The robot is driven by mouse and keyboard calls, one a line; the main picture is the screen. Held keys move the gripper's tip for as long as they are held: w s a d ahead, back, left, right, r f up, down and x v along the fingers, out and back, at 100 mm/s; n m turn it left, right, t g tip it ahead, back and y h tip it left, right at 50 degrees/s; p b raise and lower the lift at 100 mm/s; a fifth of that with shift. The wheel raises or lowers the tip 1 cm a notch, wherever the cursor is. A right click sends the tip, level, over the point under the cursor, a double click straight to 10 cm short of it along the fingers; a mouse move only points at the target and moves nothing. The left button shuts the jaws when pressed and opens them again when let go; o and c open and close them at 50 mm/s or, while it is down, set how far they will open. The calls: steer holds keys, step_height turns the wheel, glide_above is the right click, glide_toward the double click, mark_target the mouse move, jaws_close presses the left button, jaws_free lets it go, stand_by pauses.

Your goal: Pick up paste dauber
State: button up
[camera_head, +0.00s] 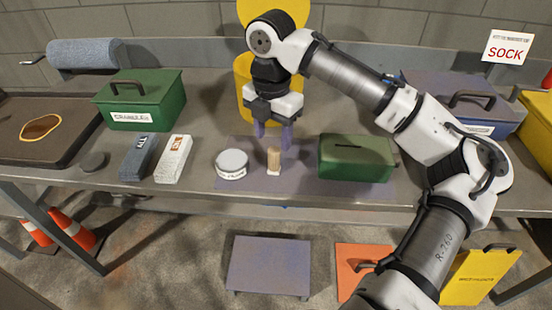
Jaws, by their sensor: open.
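The paste dauber appears to be the small upright piece with a tan body and a white lower end (274,160). It stands on a purple-grey mat (300,183) on the bench. My gripper (272,138) points down just above and behind it in the picture, with its two purple fingers apart and nothing between them. I cannot tell the exact gap between the fingertips and the dauber's top.
A round white-lidded tin (232,162) stands close left of the dauber, and a green slotted box (355,158) to its right. A yellow cylinder (242,88) is behind my gripper. Grey (138,157) and white (173,159) blocks lie further left.

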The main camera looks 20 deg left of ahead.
mark_target(274, 149)
steer(key=f, duration=0.5)
steer(key=f+p, duration=0.1)
steer(key=f, duration=0.2)
steer(key=shift+w, duration=0.3)
steer(key=c, duration=1.1)
steer(key=shift+o, duration=0.2)
step_height(274, 149, up, 20)
steer(key=shift+r, duration=0.1)
